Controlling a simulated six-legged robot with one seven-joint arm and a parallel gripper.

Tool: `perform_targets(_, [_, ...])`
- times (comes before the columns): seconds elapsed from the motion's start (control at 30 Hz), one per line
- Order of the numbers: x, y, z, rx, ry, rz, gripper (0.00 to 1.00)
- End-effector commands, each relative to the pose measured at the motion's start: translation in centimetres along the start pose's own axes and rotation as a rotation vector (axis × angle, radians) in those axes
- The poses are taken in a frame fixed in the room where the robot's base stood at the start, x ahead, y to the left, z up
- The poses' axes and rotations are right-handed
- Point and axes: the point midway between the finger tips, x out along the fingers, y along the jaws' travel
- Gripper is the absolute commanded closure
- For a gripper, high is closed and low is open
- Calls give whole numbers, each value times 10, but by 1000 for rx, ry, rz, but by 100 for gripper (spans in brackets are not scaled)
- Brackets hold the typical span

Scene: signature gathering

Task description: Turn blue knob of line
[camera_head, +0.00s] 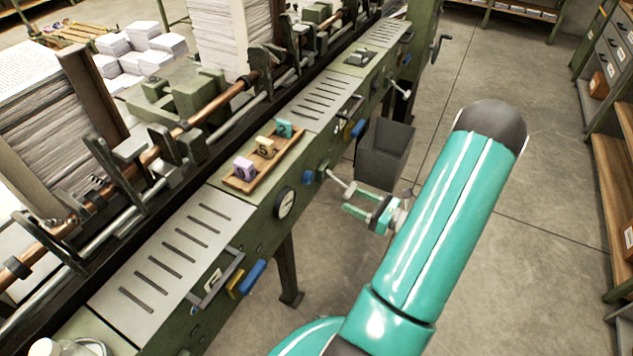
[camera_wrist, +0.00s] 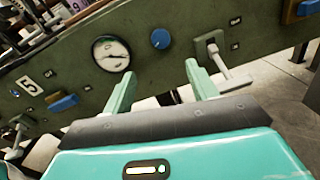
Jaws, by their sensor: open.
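The round blue knob (camera_wrist: 160,38) is on the green side panel of the machine line, between a dial gauge (camera_wrist: 111,54) and a pale lever (camera_wrist: 226,68) in the wrist view. In the head view the knob (camera_head: 308,177) shows small on the panel's edge. My gripper (camera_wrist: 160,76) is open and empty, with its two teal fingers apart and pointing at the panel. The knob appears beyond the fingertips, between their directions and higher in the picture. In the head view my gripper (camera_head: 350,199) is beside the panel, close to the pale lever.
A grey bin (camera_head: 384,154) stands behind my gripper. A blue handle (camera_head: 253,275) sticks out of the panel to the near left. A wooden tray (camera_head: 236,182) with numbered blocks lies on top. The floor (camera_head: 540,250) to the right is clear, up to shelves.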

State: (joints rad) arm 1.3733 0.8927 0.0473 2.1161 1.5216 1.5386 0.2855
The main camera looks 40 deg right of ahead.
Motion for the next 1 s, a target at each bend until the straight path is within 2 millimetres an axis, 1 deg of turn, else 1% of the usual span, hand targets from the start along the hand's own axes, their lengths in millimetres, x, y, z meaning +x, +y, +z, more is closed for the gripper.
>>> perform_targets(0.07, [3,-2,0,4,-6,-5,42])
perform_targets(0.17, [15,-2,0,2,-5,-3,42])
perform_targets(0.6, [100,-2,0,1,-3,1,42])
perform_targets(0.7, [117,-2,0,1,-3,1,42])
perform_targets(0.83, [131,-2,0,1,-2,-1,42])
perform_targets(1.0, [138,-3,0,1,-2,-3,42])
